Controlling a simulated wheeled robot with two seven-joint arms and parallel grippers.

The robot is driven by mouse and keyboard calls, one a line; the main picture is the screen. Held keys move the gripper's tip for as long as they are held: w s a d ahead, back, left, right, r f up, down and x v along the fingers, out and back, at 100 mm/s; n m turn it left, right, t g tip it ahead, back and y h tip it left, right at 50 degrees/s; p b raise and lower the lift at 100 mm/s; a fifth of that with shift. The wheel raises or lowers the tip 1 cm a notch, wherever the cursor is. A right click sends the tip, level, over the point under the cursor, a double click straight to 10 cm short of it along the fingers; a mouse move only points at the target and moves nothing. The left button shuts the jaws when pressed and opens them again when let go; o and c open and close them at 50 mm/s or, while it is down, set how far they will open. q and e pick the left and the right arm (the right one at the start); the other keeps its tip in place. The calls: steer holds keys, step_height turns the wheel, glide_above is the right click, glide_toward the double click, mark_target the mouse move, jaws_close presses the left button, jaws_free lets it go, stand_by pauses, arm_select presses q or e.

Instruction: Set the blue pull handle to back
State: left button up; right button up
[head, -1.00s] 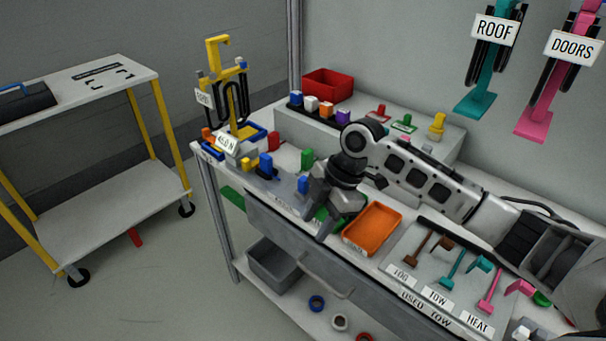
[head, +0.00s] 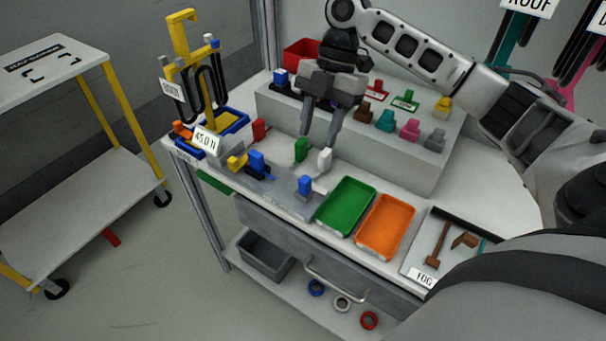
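A grey plate on the bench carries several coloured handles. One blue handle (head: 305,186) stands upright near the plate's front right. Another blue handle (head: 257,162) stands at its left, beside a yellow piece (head: 237,162). I cannot tell which blue one is the pull handle. My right gripper (head: 321,137) points down above the back of the plate, near the green handle (head: 301,149) and white handle (head: 324,160). Its fingers are apart with nothing between them. It appears clear of both blue handles. My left gripper is not in view.
A green tray (head: 346,205) and an orange tray (head: 385,226) lie right of the plate. A raised grey shelf (head: 400,152) with coloured pieces stands behind. A yellow stand (head: 183,50) with a force label is at the left corner.

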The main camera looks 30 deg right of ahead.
mark_target(306, 179)
steer(key=x, duration=1.1)
steer(key=shift+a+f+p, duration=0.2)
steer(key=shift+p, duration=0.1)
